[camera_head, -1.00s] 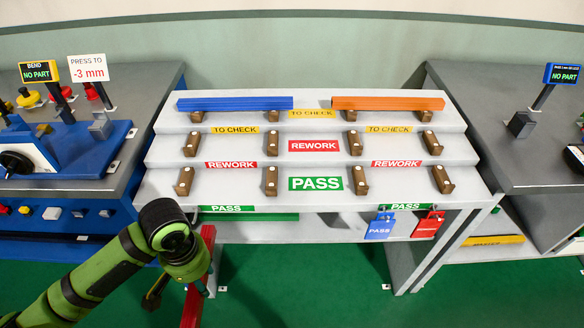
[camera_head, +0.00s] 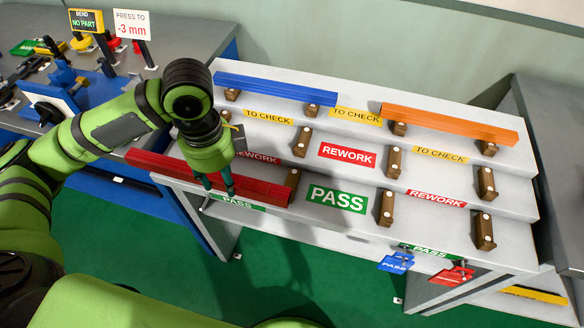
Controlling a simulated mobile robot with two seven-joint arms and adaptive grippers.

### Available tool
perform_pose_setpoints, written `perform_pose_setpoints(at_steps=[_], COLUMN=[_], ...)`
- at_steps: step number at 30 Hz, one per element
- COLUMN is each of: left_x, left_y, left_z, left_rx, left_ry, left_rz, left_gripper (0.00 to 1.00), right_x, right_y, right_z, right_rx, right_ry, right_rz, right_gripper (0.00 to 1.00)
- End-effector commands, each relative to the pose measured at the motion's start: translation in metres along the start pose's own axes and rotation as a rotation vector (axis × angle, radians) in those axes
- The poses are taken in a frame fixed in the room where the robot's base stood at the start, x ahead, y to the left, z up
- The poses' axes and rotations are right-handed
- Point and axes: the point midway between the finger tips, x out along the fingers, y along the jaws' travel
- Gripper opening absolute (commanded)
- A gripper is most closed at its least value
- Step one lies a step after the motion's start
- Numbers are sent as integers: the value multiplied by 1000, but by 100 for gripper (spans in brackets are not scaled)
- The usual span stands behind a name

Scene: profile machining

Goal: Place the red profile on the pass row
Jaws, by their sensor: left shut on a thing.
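The red profile (camera_head: 262,194) is a long bar at the left end of the pass row, the lowest step of the stand. My left gripper (camera_head: 222,188) is shut on it near its middle, coming from above. The bar's left end juts out past the stand's left side. Its right end is beside a brown bracket (camera_head: 293,178). I cannot tell whether the bar rests on the brackets or hangs just above them. A green PASS sign (camera_head: 337,198) marks the row. My right gripper is not in view.
A blue profile (camera_head: 275,90) and an orange profile (camera_head: 450,123) lie on the top TO CHECK row. The REWORK row's visible brackets (camera_head: 393,163) are empty. The pass row's right brackets (camera_head: 484,231) are free. Blue (camera_head: 396,262) and red (camera_head: 452,275) tags hang below. A bending machine (camera_head: 60,95) stands left.

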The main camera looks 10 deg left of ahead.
Motion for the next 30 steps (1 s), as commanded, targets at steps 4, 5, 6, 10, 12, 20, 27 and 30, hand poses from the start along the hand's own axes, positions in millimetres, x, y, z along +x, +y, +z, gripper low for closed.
perform_pose_setpoints(at_steps=[4, 5, 6, 10, 12, 20, 27, 30], left_x=[11, 15, 20, 37, 46, 66, 89, 102], left_y=[-21, -28, -37, -64, -78, -108, -110, -110], left_z=[-6, -8, -11, -18, -21, -28, -29, -29], left_rx=[-4, -5, -6, -6, -7, -5, -4, -5], left_ry=[1, 2, 3, 1, 1, 0, -2, -1], left_rz=[2, 2, 2, 1, 1, -1, 3, 0], left_gripper=[0, 0, 0, 0, 0, 0, 0, 0], right_x=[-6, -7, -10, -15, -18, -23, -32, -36], right_y=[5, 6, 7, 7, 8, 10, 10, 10], right_z=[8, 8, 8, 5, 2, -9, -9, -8], right_rx=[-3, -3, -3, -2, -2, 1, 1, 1], right_ry=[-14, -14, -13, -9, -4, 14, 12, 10], right_rz=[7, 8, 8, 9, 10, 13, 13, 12], right_gripper=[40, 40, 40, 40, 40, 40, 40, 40])
